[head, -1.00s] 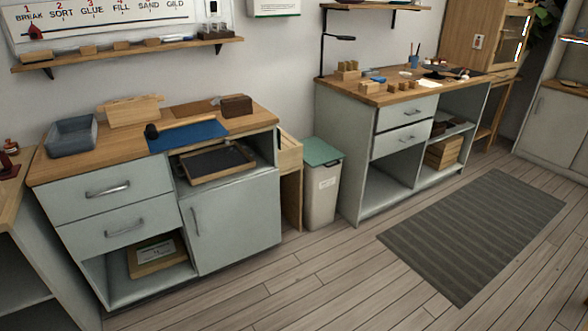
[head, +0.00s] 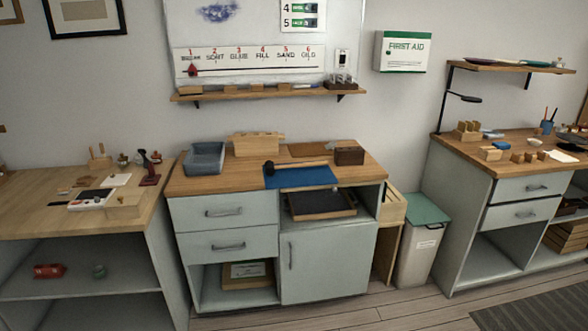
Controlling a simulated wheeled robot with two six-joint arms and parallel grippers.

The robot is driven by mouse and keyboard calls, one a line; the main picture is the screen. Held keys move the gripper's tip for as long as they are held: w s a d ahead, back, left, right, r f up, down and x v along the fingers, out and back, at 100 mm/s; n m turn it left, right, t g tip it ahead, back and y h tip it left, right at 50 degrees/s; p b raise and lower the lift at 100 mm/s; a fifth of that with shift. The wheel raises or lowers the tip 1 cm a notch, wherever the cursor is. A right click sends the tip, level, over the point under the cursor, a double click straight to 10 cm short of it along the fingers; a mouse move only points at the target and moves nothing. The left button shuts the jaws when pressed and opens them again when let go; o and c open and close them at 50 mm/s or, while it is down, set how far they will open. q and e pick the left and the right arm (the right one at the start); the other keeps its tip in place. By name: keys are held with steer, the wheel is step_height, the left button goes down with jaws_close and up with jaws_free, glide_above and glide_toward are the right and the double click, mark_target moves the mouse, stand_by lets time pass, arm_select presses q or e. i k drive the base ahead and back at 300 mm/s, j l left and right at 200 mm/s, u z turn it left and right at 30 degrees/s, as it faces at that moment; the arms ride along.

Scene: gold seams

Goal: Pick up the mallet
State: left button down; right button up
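The mallet lies on the wooden top of the middle cabinet (head: 215,183). Its dark head (head: 268,168) points left and its light wooden handle (head: 302,163) runs to the right. It lies at the back edge of a blue mat (head: 300,178). Neither of my grippers shows in the head view.
A grey-blue bin (head: 205,159) stands left of the mallet, a wooden block rack (head: 257,144) behind it, and a dark brown box (head: 349,155) to its right. A bin with a green lid (head: 426,211) stands on the floor right of the cabinet. Cluttered benches flank both sides.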

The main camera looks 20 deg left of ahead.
mark_target(270, 168)
steer(key=i+j+u, duration=0.1)
steer(key=i, duration=0.35)
steer(key=i+j+u, duration=0.15)
steer(key=i+j, duration=0.15)
steer(key=i, duration=0.15)
